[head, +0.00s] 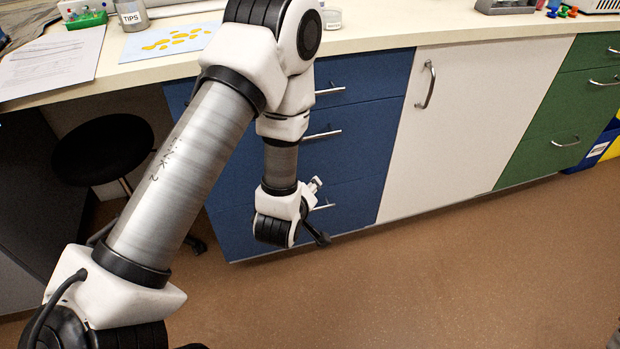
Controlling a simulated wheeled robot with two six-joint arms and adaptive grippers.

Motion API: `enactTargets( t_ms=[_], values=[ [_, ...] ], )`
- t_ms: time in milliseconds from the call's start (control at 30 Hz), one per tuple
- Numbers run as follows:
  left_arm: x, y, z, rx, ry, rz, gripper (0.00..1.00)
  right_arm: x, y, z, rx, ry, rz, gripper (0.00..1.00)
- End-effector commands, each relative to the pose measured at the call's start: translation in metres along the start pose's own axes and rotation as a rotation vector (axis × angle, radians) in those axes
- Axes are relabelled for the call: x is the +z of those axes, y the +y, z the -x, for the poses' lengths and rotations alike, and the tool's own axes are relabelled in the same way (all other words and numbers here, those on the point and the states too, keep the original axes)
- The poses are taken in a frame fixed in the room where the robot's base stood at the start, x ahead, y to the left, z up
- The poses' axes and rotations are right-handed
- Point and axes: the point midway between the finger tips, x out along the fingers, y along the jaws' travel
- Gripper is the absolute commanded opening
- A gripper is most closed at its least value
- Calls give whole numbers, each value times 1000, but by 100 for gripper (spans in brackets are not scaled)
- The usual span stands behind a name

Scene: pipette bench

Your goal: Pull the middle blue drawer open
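The blue drawer unit has a stack of three drawers under the bench. The middle blue drawer (362,139) is shut, with its front flush with the others. Its silver bar handle (323,134) shows just right of my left arm, which hides the left part of the drawer front. My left gripper (319,237) hangs low in front of the bottom blue drawer (355,203), below the middle handle. Only a dark finger part shows beyond the white and black wrist, so its opening is unclear. My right gripper is out of view.
A white cabinet door (445,125) and green drawers (548,135) stand to the right. A black stool (103,150) is at left under the bench. The countertop (400,38) holds papers, a TIPS jar (132,15) and small items.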

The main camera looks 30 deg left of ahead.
Motion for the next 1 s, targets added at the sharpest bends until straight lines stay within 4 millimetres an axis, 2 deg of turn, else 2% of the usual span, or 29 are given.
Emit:
enactTargets(
  t_ms=[33,100,200,300,400,533,833,1000],
  values=[
    [11,-15,-30,68,80,96,37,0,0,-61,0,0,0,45],
    [0,-9,-45,172,185,239,37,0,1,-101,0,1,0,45],
    [-18,-2,-54,327,308,426,37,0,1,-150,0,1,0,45],
    [-34,4,-53,460,390,566,37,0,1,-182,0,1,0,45],
    [-46,10,-47,545,434,648,37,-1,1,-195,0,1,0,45],
    [-57,18,-46,583,451,684,37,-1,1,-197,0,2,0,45],
    [-88,36,-87,581,451,684,37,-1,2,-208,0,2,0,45],
    [-97,43,-99,579,448,680,37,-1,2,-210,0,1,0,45]
  ],
)
